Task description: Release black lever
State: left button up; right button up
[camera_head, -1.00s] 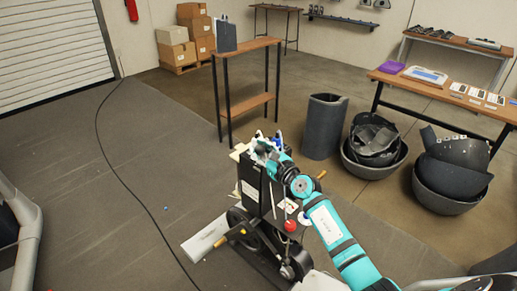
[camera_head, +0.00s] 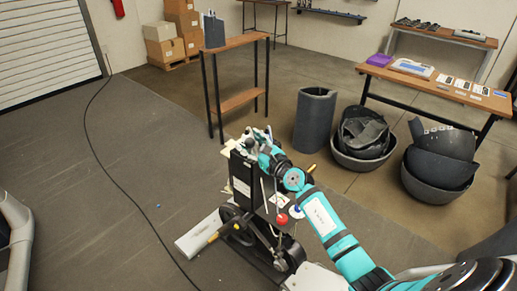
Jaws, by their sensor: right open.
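My right gripper (camera_head: 258,138) is open at the top of a black upright machine part (camera_head: 243,180), near its upper edge. My teal right arm comes in from the lower right. I cannot single out a black lever; the gripper and arm cover part of the machine's top. A red ball knob (camera_head: 282,219) and a blue-and-white round part (camera_head: 297,211) show on the machine's right side. My left gripper is not in view.
A narrow wooden shelf stand (camera_head: 238,98) is behind the machine. A dark cylinder (camera_head: 314,120) and bowl-shaped covers (camera_head: 362,160) stand at the right, near a wooden table (camera_head: 420,85). A black cable (camera_head: 115,170) crosses the mostly clear grey floor at the left.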

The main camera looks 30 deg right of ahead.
jog(key=s+d, duration=0.1)
jog(key=s, duration=1)
jog(key=shift+s+d, duration=0.25)
jog(key=shift+d, duration=0.15)
jog(key=s+a+f+m+g+h, duration=0.15)
jog(key=s+f+m, duration=0.5)
jog(key=f, duration=0.65)
jog(key=s+f+m+g+h, duration=0.1)
jog(key=s+f+m+g, duration=0.2)
jog(key=f+m, duration=0.8)
jog(key=s+a+f+m+g+h, duration=0.1)
jog(key=s+f+m+g, duration=0.3)
jog(key=f, duration=1.1)
jog(key=s+a+f+m+g, duration=0.2)
jog(key=s+f+m, duration=0.3)
jog(key=s, duration=0.6)
jog(key=s+a+f+m+g, duration=0.3)
jog(key=s+f, duration=0.4)
jog(key=s, duration=0.5)
jog(key=s+a+f+m+g, duration=0.3)
jog(key=s+f+m, duration=0.3)
jog(key=s, duration=0.6)
jog(key=shift+s+a+f+m+y, duration=0.25)
jog(key=shift+a+f+m+y, duration=0.15)
jog(key=shift+a+m, duration=0.4)
